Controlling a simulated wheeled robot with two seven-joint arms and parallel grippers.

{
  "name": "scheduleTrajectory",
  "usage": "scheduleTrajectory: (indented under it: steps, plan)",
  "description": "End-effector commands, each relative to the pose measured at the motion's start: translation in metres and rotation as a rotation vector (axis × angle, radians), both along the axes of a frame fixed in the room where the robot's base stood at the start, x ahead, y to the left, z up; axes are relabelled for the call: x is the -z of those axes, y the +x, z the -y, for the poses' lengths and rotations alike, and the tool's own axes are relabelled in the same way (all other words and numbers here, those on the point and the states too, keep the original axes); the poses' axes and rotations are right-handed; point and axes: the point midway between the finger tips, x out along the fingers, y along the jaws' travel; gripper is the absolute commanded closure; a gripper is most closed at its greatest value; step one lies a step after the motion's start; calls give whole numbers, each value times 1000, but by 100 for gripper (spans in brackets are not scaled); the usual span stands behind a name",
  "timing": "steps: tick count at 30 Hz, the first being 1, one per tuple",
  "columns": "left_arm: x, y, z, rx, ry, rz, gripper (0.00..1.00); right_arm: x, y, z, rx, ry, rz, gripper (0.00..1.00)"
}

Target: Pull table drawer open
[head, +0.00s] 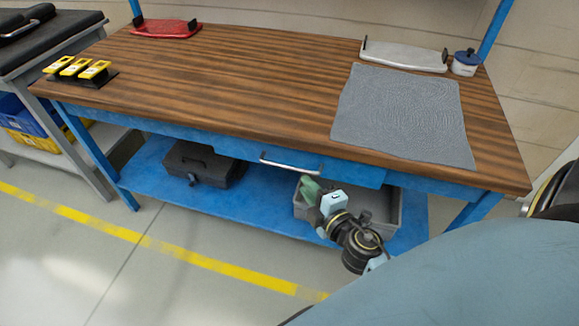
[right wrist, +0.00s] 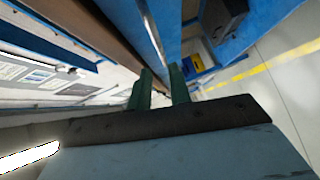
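The table (head: 250,75) has a brown wood top and a blue frame. Its blue drawer (head: 350,173) sits under the front edge and looks shut. A silver bar handle (head: 290,163) runs along the drawer front. My right gripper (head: 308,186), with green fingers, is just below and in front of the handle's right part. In the right wrist view, its two fingers (right wrist: 161,88) stand apart with nothing seen between them. The handle (right wrist: 152,30) shows there as a pale bar beyond the fingertips; I cannot tell whether they touch. My left gripper is out of view.
On the lower blue shelf are a dark toolbox (head: 205,165) and a grey bin (head: 380,207), the bin partly behind my right arm. A grey mat (head: 405,115), red tray (head: 165,28) and yellow devices (head: 76,68) lie on top. Floor in front left is clear.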

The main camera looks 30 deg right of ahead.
Motion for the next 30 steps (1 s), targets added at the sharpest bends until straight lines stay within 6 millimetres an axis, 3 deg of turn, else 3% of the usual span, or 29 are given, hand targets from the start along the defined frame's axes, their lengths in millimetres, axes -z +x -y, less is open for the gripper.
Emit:
scheduleTrajectory:
  steps: [9,15,28,30]
  plan:
    - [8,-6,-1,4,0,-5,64,8,62,4,0,1,1,80]
    - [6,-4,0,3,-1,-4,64,13,87,6,0,1,-1,80]
    - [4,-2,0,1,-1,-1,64,15,95,7,1,2,-2,80]
    - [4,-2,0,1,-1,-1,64,15,95,7,1,2,-2,88]
